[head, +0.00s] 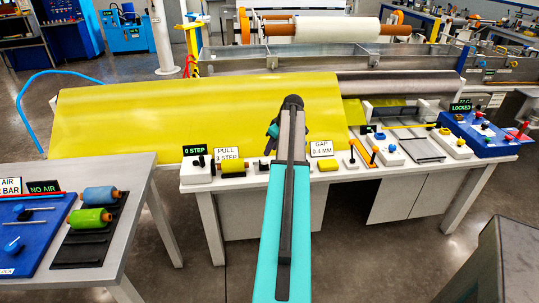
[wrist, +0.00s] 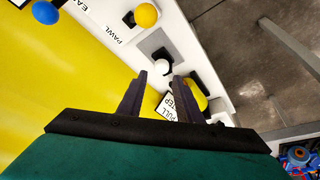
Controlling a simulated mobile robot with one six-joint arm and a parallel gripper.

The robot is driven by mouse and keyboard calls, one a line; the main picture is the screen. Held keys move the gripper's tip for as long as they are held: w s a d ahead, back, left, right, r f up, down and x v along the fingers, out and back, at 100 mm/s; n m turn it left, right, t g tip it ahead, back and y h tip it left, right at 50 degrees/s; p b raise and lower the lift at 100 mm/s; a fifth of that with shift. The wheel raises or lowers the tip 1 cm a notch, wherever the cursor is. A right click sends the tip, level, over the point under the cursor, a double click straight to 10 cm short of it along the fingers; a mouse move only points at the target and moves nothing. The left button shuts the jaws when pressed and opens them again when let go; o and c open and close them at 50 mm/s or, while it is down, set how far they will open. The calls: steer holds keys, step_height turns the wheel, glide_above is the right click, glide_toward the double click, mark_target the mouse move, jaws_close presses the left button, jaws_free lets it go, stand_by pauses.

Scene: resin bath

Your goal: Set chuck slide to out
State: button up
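No label reading "chuck slide" can be made out, so I cannot tell which control it is. Candidates are the levers on a blue panel (head: 30,232) on the left table and the coloured knobs on a blue unit (head: 487,135) at the far right. My gripper (wrist: 165,76) is open, with its two dark fingers apart and nothing between them. It points down over the white control strip. A white round knob (wrist: 162,68) on a dark plate shows below, between the fingertips; I cannot tell the height gap.
A yellow sheet (head: 200,115) covers the bench behind the controls. Signs "PULL" (head: 228,154) and "GAP" (head: 321,149) stand along the front. Left, a black rack (head: 85,248) holds a blue roll (head: 100,195) and a green roll (head: 88,218). Floor separates the tables.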

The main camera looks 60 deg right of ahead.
steer(key=v, duration=0.6)
steer(key=shift+r+b, duration=0.3)
steer(key=shift+b, duration=0.1)
steer(key=shift+s, duration=0.1)
